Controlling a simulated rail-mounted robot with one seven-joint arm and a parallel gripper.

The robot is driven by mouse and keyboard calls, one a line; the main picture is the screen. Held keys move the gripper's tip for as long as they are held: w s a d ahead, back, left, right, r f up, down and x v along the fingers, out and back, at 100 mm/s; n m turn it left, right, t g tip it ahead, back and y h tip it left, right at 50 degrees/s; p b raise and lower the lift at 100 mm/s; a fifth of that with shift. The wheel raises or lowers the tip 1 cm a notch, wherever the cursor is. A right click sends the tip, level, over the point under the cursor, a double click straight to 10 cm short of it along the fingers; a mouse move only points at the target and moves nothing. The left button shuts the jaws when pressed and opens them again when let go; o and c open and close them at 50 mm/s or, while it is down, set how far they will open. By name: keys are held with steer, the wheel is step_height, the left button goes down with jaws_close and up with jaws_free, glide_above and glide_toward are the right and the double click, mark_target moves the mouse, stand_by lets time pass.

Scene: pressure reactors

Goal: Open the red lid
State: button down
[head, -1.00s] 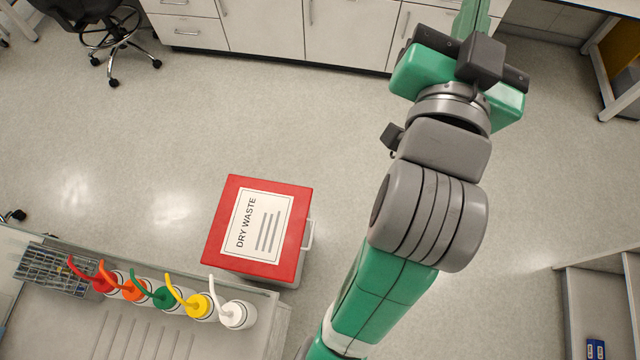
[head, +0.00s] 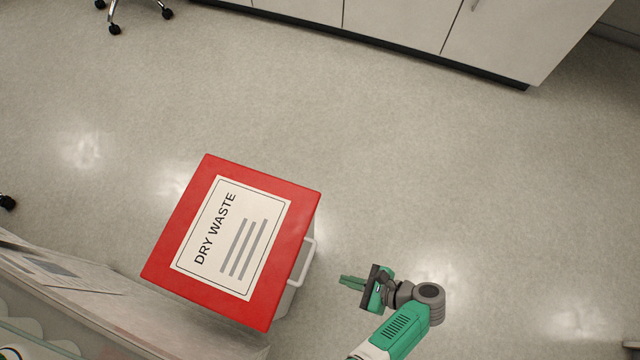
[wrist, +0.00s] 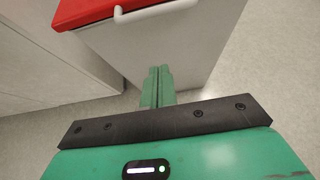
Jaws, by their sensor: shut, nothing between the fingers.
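The red lid (head: 288,285) lies closed on top of the grey-white waste bin (head: 300,272), with a white "DRY WASTE" label on it. A white handle (head: 305,262) sits on the bin's right side, just below the lid. My gripper (head: 344,281) is right of the bin and handle, with its green fingers together, empty, and pointing at the bin. In the wrist view the red lid (wrist: 80,10) shows at the top left and the white handle (wrist: 155,9) at the top edge. The gripper's fingers (wrist: 160,72) lie in front of the bin's side wall, below the handle.
A bench (head: 90,300) stands close to the bin at the lower left. White cabinets (head: 400,25) line the back. The grey floor (head: 480,190) right of and behind the bin is clear.

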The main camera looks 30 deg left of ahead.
steer(key=s+b+x, duration=0.1)
steer(key=b+x, duration=0.3)
steer(key=x, duration=0.6)
steer(key=shift+w+a+r+p, duration=0.1)
steer(key=shift+a+r+p, duration=0.05)
steer(key=shift+r, duration=0.55)
steer(key=shift+a+r+p, duration=0.15)
steer(key=shift+r+p, duration=0.05)
steer(key=shift+r, duration=0.45)
steer(key=shift+w+a+r+p, duration=0.1)
steer(key=shift+a+r+p, duration=0.05)
steer(key=shift+r, duration=0.55)
steer(key=shift+r, duration=0.1)
